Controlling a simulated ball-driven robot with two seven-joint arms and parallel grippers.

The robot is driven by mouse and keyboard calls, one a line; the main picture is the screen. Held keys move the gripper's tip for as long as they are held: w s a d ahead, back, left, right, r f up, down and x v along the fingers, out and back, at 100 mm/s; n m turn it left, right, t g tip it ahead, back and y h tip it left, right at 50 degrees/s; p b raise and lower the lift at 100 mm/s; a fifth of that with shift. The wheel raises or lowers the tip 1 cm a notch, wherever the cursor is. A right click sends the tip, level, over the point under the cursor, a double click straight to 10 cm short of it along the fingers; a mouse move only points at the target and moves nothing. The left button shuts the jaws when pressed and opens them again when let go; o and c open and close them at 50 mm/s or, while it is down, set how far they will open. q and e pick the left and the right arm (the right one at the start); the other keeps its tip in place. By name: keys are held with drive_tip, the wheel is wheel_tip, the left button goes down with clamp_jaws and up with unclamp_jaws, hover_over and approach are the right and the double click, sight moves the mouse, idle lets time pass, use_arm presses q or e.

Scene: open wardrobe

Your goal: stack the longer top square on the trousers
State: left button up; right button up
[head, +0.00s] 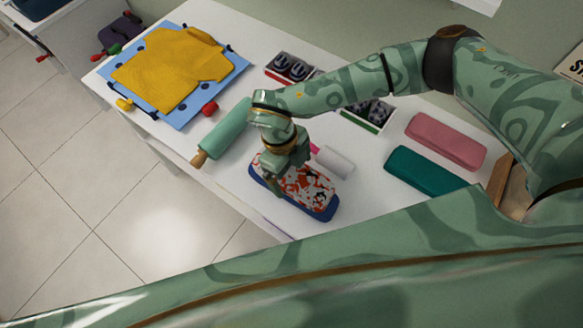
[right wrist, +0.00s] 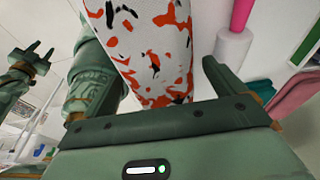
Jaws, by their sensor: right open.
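A folded cloth piece with red-orange and black splotches on white (head: 308,187) lies on a dark blue piece (head: 327,214) near the table's front edge. I cannot tell which is the top and which the trousers. My right gripper (head: 280,185) is over the left end of the patterned piece and hides part of it. In the right wrist view the patterned cloth (right wrist: 150,50) shows between and beyond the open fingers; contact is unclear. My left gripper (right wrist: 32,62) shows at the left of that view, fingers apart, away from the cloth.
A yellow garment (head: 172,68) lies on a blue board (head: 215,95). A green roller (head: 225,130) and a white roller (head: 335,161) lie close to my right gripper. Pink (head: 445,140) and teal (head: 422,170) folded pieces lie to the right. Small boxes (head: 292,68) stand behind.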

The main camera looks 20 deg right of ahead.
drive_tip(key=p+v, duration=0.2)
drive_tip(key=s+p+v, duration=0.1)
drive_tip(key=p+v, duration=0.1)
drive_tip(key=v, duration=0.1)
drive_tip(key=d+p+v, duration=0.1)
drive_tip(key=p+v, duration=0.1)
drive_tip(key=v, duration=0.1)
drive_tip(key=shift+s+r, duration=0.2)
drive_tip(key=shift+r, duration=0.2)
drive_tip(key=shift+f, duration=0.1)
drive_tip(key=shift+s, duration=0.1)
